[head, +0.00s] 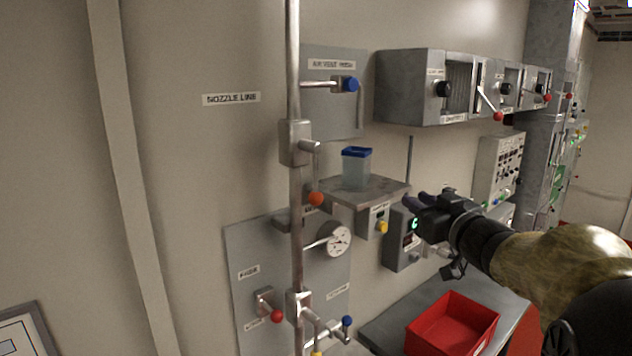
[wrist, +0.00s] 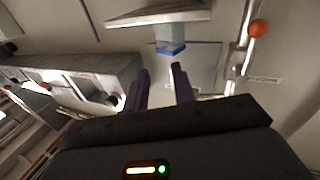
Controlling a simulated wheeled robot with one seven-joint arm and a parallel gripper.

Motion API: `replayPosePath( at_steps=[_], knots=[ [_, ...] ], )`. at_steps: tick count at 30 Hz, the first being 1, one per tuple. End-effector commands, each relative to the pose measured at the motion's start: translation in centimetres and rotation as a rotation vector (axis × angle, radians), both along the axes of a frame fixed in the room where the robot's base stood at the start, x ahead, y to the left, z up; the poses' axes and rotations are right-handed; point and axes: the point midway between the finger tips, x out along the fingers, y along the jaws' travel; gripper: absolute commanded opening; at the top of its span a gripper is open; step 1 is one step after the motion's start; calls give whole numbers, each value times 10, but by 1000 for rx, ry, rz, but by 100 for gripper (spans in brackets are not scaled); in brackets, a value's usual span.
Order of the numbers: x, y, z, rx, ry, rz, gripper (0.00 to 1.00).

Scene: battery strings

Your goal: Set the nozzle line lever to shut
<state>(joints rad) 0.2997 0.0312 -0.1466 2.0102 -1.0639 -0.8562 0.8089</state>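The nozzle line lever (head: 314,170) hangs down from a grey valve box (head: 295,142) on a vertical pipe and ends in an orange ball knob (head: 316,199). A "NOZZLE LINE" label (head: 231,98) is on the wall to its left. In the wrist view, which looks upside down, the orange knob (wrist: 259,28) is at the upper right beside the pipe. My gripper (head: 414,201) is right of the lever, past the small shelf, and apart from it. In the wrist view its two dark fingers (wrist: 161,72) stand apart with nothing held between them.
A shelf (head: 345,195) with a blue-rimmed clear container (head: 356,168) lies between my gripper and the lever. Below are a gauge (head: 338,240), red-knobbed (head: 277,316) and blue-knobbed (head: 347,321) levers, and a red bin (head: 440,335). Grey cabinets (head: 405,88) hang above.

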Motion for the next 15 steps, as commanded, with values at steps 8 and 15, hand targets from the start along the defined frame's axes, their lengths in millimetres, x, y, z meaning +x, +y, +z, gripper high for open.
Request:
replayPosePath(
  at_steps=[8, 15],
  knots=[
    [-20, 8, -162, 4, 414, -309, 26],
    [-120, 50, -310, -66, 965, -371, 26]
  ],
)
